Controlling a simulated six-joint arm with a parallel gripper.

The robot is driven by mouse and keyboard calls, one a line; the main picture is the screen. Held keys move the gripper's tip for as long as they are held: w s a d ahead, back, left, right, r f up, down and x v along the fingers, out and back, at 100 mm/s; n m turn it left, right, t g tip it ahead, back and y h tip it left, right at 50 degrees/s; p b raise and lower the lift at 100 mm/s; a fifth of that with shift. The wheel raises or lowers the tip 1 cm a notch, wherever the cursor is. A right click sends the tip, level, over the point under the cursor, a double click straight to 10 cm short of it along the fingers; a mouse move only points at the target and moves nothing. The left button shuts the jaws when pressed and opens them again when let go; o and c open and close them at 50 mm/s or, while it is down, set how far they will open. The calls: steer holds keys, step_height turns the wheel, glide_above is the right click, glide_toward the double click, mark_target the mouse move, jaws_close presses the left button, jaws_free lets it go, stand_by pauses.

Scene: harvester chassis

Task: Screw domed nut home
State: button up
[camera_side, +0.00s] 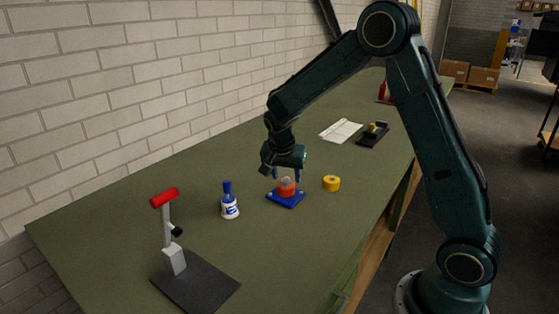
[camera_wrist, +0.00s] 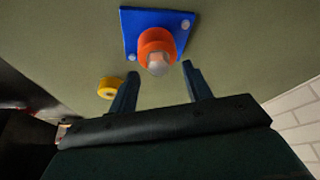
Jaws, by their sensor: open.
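The domed nut (camera_wrist: 158,64) is a silvery cap on top of an orange round boss (camera_wrist: 152,42). The boss stands on a blue square plate (camera_wrist: 131,22) with pale bolts at its corners. In the side view the blue plate (camera_side: 285,200) lies on the bench, with the orange boss (camera_side: 286,189) and the greyish nut (camera_side: 287,181) on it. My gripper (camera_side: 286,173) hangs just above the nut. In the wrist view its two fingers (camera_wrist: 158,82) are spread, with nothing between them, and the nut is beyond their tips. I cannot tell how far the nut is threaded.
A yellow ring (camera_side: 331,183) lies right of the plate. A white and blue bottle (camera_side: 229,207) stands to the left. A red-topped stand (camera_side: 174,258) is at the near left. Papers (camera_side: 341,130) and a black tray (camera_side: 373,136) lie farther back. A brick wall (camera_side: 130,90) runs behind the bench.

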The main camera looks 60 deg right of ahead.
steer(key=v, duration=1.3)
steer(key=shift+r, duration=0.2)
steer(key=shift+s+a, duration=0.15)
steer(key=shift+a, duration=0.05)
steer(key=s+a+r+n+t+y, duration=0.1)
steer(key=s+a+n, duration=0.2)
steer(key=s, duration=0.5)
steer(key=s+a+r+n+t+y, duration=0.1)
steer(key=s+a+n, duration=0.2)
steer(key=s+n, duration=0.3)
steer(key=s+a+r+n+t+y, duration=0.1)
steer(key=s+n, duration=0.4)
steer(key=s, duration=0.6)
steer(key=shift+a+r+t+y, duration=0.35)
steer(key=shift+a+t+y, duration=0.25)
steer(key=shift+a, duration=0.35)
steer(key=shift+s, duration=0.15)
